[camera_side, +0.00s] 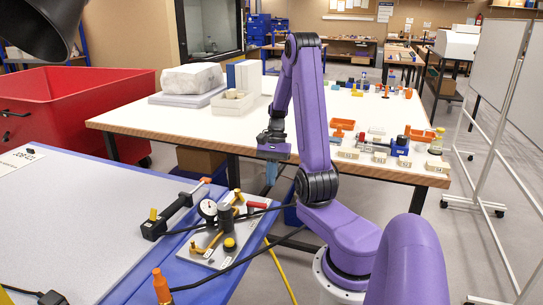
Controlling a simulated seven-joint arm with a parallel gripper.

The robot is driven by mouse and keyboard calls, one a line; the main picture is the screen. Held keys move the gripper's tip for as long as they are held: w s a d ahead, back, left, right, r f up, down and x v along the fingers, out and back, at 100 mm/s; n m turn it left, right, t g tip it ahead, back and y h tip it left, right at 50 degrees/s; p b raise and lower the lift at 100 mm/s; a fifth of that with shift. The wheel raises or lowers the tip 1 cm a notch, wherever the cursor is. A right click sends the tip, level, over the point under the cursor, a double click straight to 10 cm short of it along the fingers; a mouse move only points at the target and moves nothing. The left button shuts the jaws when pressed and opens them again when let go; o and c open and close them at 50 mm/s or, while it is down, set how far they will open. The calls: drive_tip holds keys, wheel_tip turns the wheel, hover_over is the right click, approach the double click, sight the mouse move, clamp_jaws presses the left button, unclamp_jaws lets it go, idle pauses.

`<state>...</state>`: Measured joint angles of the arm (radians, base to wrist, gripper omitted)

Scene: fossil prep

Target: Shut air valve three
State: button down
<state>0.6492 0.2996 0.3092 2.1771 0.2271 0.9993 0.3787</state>
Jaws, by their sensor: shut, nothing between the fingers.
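A pale plate (190,250) sits at the right edge of the blue-trimmed bench. It carries a round dial gauge (208,209), dark cylinders and brass-yellow valve parts (204,246). Any valve numbers are too small to read, so I cannot tell which is air valve three or how it is set. My gripper (271,180) hangs pointing down, shut and empty, to the upper right of the plate in the picture. It appears apart from the valve parts.
A black-and-yellow tool (167,215) lies beside the plate. Black hoses (240,262) cross the bench edge. A white table (300,120) behind holds blocks and small parts. A red bin (75,105) stands left.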

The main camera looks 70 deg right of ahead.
drive_tip(key=v, duration=0.7)
drive_tip(key=shift+r, duration=0.15)
drive_tip(key=shift+w, duration=0.1)
